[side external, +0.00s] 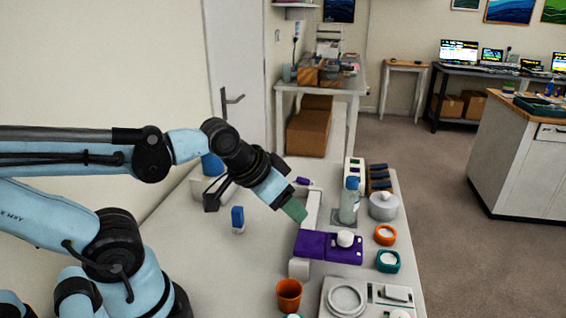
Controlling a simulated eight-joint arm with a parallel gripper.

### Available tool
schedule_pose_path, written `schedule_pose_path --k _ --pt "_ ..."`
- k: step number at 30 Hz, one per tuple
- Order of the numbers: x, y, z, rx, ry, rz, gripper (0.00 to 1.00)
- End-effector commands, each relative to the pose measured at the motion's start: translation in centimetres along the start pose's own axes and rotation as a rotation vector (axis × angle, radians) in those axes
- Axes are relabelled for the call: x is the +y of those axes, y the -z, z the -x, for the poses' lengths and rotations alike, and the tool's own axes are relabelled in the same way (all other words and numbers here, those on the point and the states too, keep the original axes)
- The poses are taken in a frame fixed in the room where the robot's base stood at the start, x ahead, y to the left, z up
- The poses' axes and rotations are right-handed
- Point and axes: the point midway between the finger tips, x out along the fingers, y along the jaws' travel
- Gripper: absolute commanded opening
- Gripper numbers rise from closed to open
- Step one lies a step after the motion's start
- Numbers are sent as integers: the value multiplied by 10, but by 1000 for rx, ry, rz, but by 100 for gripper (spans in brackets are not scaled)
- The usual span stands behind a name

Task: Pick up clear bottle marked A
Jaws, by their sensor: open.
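A clear bottle (349,205) with a blue cap stands upright on a small dark square pad at the back right of the white table. No letter A is readable on it at this size. My gripper (294,211) ends in a green tip, pointing down and right, above the table to the left of the bottle. It is apart from the bottle, with a pale raised strip between them in the picture. It is open, and I see nothing held in it, though the gap between the fingers is hard to make out.
A grey lidded pot (383,206) stands close right of the bottle. Orange (385,235) and teal (388,261) rings, an orange cup (289,294) and a scale (346,299) are nearer.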

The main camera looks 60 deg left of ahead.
Motion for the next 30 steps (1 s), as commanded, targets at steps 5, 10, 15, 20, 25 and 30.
schedule_pose_path --k 5,10,15,20,25,30 --pt "0 0 0 0 0 0 55" --pt "0 0 0 0 0 0 81" --pt "0 0 0 0 0 0 82" --pt "-1 1 -1 -5 -3 -2 82" --pt "-3 10 -9 -43 -49 -21 82" --pt "-8 28 -26 -81 -155 -68 82"
